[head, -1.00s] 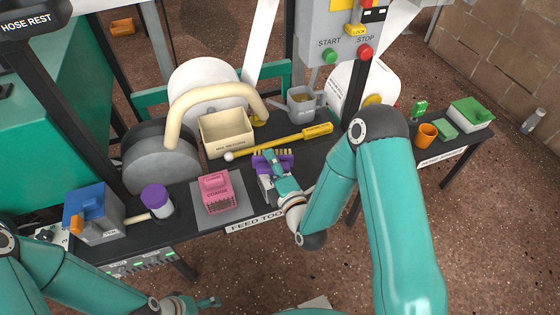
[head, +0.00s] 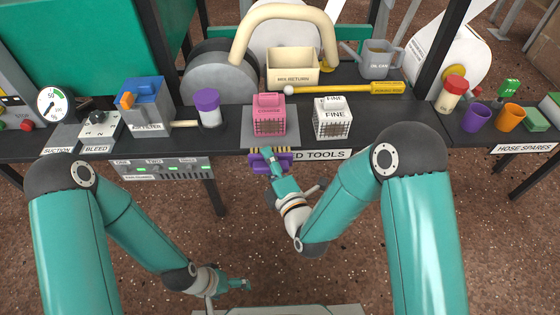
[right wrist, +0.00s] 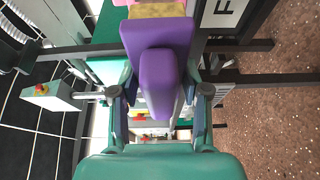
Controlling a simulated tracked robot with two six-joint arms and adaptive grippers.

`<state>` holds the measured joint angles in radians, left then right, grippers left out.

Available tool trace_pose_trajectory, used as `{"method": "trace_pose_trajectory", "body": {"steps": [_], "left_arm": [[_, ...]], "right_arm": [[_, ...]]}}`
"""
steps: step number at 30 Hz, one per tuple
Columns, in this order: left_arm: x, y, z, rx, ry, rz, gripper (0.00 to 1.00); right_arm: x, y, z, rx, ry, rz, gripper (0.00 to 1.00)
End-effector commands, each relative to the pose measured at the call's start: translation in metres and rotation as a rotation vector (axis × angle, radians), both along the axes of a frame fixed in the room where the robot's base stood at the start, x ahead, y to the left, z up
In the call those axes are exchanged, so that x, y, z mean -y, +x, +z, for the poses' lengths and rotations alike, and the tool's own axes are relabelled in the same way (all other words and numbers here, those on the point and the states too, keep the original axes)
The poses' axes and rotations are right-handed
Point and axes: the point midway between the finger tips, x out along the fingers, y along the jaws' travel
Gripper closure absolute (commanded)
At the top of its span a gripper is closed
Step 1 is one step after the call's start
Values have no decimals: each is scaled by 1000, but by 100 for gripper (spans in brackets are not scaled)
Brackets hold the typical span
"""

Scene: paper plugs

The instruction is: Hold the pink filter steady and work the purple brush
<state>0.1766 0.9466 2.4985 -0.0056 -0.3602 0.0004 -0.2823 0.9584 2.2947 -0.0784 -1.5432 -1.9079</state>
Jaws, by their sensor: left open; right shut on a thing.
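The pink filter (head: 268,122), marked COARSE, stands upright on a grey mat (head: 247,140) on the dark bench. My right gripper (head: 273,165) is shut on the purple brush (head: 258,165), just in front of the pink filter at the bench's front edge. In the right wrist view the purple brush (right wrist: 160,75) lies between the fingers, with its tan bristles (right wrist: 158,10) toward a strip of pink at the top. I cannot tell whether the bristles touch the filter. My left gripper (head: 246,285) is open and empty, low in front of the bench, away from the filter.
A white filter marked FINE (head: 332,118) stands right of the pink one. A purple-capped jar (head: 208,108) and a blue-topped box (head: 147,105) stand left. Behind are a cream bin (head: 292,68) and a yellow-handled rod (head: 370,88). The floor before the bench is free.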

Motion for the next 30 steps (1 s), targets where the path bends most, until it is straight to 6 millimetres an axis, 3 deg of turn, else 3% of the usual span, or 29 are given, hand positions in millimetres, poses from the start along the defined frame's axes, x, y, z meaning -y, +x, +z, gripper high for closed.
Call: {"method": "trace_pose_trajectory", "body": {"steps": [16, 30], "left_arm": [[0, 0, 15, 0, 0, 0, 14], [0, 0, 15, 0, 0, 1, 12]], "right_arm": [[-1, 42, 1, 0, 0, 2, 90], [-1, 47, 0, 0, 0, 2, 90]]}}
